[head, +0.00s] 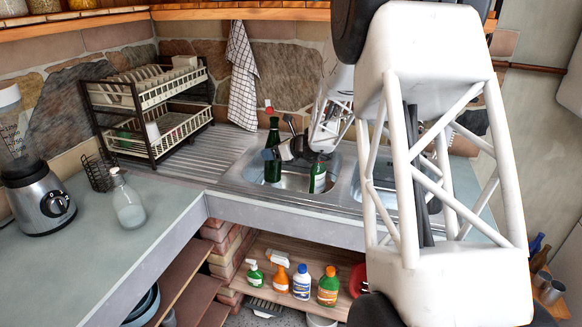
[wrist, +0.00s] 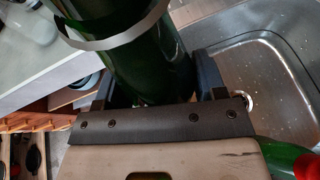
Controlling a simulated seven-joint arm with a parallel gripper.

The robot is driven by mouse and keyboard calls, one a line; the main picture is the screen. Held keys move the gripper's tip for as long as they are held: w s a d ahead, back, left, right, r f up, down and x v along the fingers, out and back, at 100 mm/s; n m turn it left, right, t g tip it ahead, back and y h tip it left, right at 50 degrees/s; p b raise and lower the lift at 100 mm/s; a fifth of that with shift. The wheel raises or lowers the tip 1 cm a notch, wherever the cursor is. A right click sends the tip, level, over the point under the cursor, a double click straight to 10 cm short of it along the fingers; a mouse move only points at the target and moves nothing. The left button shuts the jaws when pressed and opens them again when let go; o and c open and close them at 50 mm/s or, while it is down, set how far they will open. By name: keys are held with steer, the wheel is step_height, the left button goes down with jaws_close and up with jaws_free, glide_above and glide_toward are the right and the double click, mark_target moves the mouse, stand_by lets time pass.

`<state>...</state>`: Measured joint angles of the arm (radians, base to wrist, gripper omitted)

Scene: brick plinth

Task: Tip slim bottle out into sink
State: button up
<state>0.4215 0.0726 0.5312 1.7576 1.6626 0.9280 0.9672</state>
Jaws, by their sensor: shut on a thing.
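A slim dark green bottle (head: 272,168) stands close to upright over the left sink basin (head: 254,168) in the head view. The metal sink basin (wrist: 270,65) shows at the right there. I cannot tell whether the bottle's base touches the basin.
A dish rack (head: 150,110), clear bottle (head: 127,203) and blender (head: 38,190) stand left. Several cleaning bottles (head: 302,283) sit on the shelf below. The left counter front is clear.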

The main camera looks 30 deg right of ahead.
mark_target(270, 166)
steer(key=shift+f+m+g+y, duration=0.25)
steer(key=shift+f+m+y, duration=0.15)
steer(key=shift+m+y, duration=0.5)
steer(key=shift+f+m+g+y, duration=0.3)
steer(key=shift+m+y, duration=0.2)
steer(key=shift+m, duration=0.8)
steer(key=shift+s+a+m+y, duration=0.4)
steer(key=shift+a+m+y, duration=0.35)
steer(key=shift+m, duration=0.45)
steer(key=shift+s+a+f+m+y, duration=0.15)
steer(key=shift+f+m+y, duration=0.15)
steer(key=shift+f, duration=0.35)
steer(key=shift+s+a+f+m+y, duration=0.15)
steer(key=shift+f+m, duration=0.25)
steer(key=shift+f, duration=0.25)
steer(key=shift+w+f, duration=0.1)
steer(key=shift+f, duration=0.1)
steer(key=shift+a+f+m+t, duration=0.2)
steer(key=shift+f+m+t, duration=0.15)
steer(key=shift+f+m, duration=0.4)
steer(key=shift+w+d+r+m+y, duration=0.1)
steer(key=shift+d+r+m+y, duration=0.25)
steer(key=shift+m+y, duration=0.4)
steer(key=shift+m+t, duration=0.3)
steer(key=shift+m, duration=0.4)
